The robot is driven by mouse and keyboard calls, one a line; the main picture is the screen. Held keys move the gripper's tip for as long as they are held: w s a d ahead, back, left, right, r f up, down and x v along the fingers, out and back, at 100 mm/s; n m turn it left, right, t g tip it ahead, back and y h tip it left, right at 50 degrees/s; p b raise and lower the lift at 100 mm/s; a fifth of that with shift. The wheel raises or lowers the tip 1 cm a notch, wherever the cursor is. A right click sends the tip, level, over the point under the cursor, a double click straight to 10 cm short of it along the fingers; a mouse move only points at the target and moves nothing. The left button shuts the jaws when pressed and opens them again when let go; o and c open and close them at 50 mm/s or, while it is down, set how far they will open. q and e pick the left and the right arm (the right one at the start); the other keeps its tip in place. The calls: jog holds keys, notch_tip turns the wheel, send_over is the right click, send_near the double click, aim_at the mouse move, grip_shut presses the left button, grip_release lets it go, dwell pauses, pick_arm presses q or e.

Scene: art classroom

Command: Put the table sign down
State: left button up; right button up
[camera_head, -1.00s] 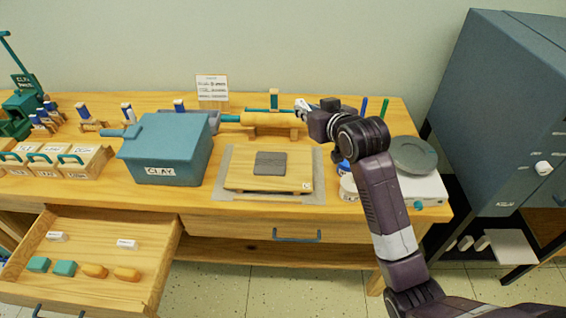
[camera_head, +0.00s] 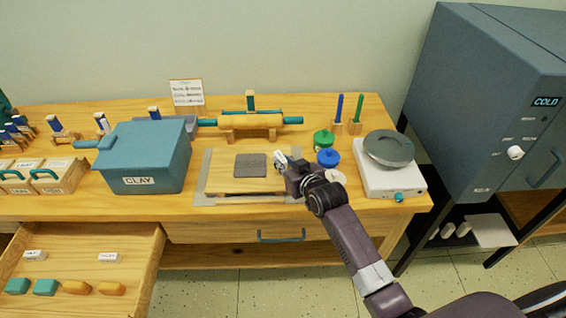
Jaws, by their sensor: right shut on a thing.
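My right gripper (camera_head: 281,160) is shut on a small pale thing (camera_head: 280,156), mostly hidden by the fingers. I cannot make out whether it is the table sign. The gripper is at the right side of the wooden board (camera_head: 225,184), which bears a grey clay slab (camera_head: 250,165). I cannot tell whether the held thing touches the board. A white sign card with printed lines (camera_head: 187,92) stands upright at the back of the table (camera_head: 345,202), apart from the gripper. My left gripper is not in view.
Right of the gripper are a green-lidded jar (camera_head: 324,139), a blue-lidded jar (camera_head: 328,157) and a white scale (camera_head: 391,181). A rolling pin (camera_head: 252,122) lies behind the board. A blue clay bin (camera_head: 145,160) stands left. An open drawer (camera_head: 85,240) juts out front left.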

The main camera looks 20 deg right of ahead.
jog(key=shift+f, duration=0.2)
jog(key=o, duration=0.8)
jog(key=shift+o, duration=0.2)
jog(key=shift+r, duration=0.1)
jog(key=v, duration=1.2)
